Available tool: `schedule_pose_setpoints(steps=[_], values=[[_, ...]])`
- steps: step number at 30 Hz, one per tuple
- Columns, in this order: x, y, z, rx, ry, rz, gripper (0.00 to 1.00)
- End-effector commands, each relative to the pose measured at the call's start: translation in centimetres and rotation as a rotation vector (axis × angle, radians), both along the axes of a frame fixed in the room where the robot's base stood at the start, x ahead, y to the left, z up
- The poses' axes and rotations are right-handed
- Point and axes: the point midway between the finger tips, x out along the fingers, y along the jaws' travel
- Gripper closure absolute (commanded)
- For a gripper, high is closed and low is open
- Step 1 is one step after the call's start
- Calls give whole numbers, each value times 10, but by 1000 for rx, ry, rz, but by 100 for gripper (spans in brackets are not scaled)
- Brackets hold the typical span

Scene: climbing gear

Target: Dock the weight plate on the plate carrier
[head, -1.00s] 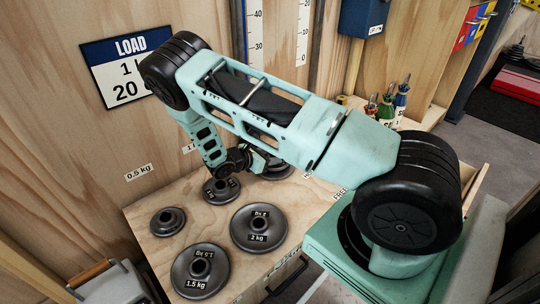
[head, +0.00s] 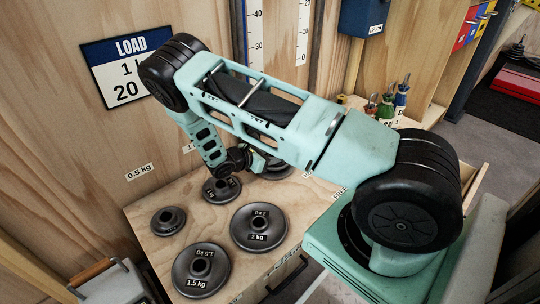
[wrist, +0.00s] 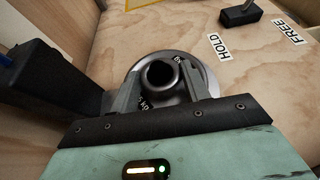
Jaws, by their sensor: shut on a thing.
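My gripper (wrist: 160,90) is shut on the raised hub of a dark grey weight plate (wrist: 205,75). A finger stands on each side of the hub in the wrist view. The writing on this plate is mostly covered. In the head view my gripper (head: 245,160) is behind my arm, and a plate (head: 278,170) beside it is partly hidden; it looks like the held one. I cannot tell whether it touches the wooden top. Other plates are a small one (head: 168,221), one near the gripper (head: 221,190), a 2 kg (head: 258,228) and a 1.5 kg (head: 200,271). I cannot pick out the plate carrier.
The wooden top (head: 215,222) has HOLD (wrist: 219,43) and FREE (wrist: 288,30) labels. A black block with a knob (wrist: 240,14) stands near them. A yellow outline (wrist: 140,3) is at the far edge. A dark upright shape (wrist: 45,75) is at left.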

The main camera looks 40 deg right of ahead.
Motion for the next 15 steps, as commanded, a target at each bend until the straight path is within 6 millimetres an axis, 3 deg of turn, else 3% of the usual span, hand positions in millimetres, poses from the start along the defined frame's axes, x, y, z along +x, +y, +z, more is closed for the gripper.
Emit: schedule_pose_setpoints(steps=[15], values=[[0,-1,-5,-3,-2,-1,100]])
